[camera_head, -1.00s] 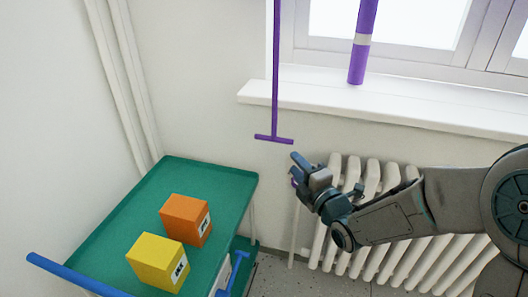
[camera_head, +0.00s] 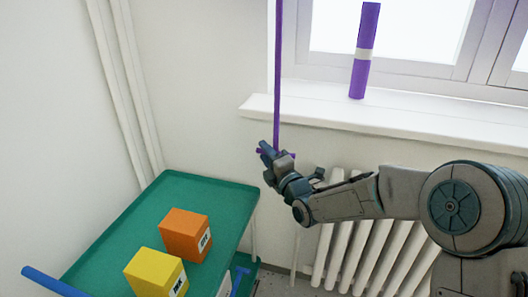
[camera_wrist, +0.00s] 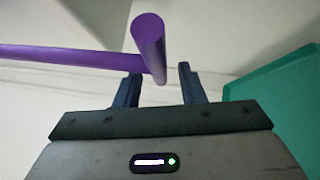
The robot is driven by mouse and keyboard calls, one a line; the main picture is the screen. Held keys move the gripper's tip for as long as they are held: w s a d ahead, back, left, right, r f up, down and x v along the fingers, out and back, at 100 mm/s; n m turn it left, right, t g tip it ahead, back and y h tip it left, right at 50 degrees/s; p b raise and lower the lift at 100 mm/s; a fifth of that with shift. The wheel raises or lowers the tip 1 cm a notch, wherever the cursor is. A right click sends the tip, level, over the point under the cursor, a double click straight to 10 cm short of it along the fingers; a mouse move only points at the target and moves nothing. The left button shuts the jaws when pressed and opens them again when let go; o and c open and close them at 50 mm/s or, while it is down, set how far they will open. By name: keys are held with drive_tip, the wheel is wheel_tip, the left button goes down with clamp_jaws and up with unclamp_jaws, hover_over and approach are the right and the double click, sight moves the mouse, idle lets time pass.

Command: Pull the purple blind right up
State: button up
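A thin purple rod (camera_head: 277,80) hangs in front of the wall left of the window, with a short purple crossbar (camera_head: 290,155) at its lower end. The blind itself is out of view. My gripper (camera_head: 265,148) is at the crossbar and partly hides it in the head view. In the wrist view my gripper (camera_wrist: 158,88) has its two dark fingers apart. The crossbar (camera_wrist: 148,40) points toward the camera, in line with the gap between them. The rod (camera_wrist: 70,56) runs off to the left. I cannot tell whether the fingers touch the bar.
A purple tube with a pale band (camera_head: 361,75) stands on the white windowsill (camera_head: 400,118). A white radiator (camera_head: 370,250) is below the sill, behind my arm. A green trolley (camera_head: 185,190) at lower left carries an orange box (camera_head: 184,233) and a yellow box (camera_head: 153,272).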

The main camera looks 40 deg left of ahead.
drive_tip(key=shift+x, duration=0.8)
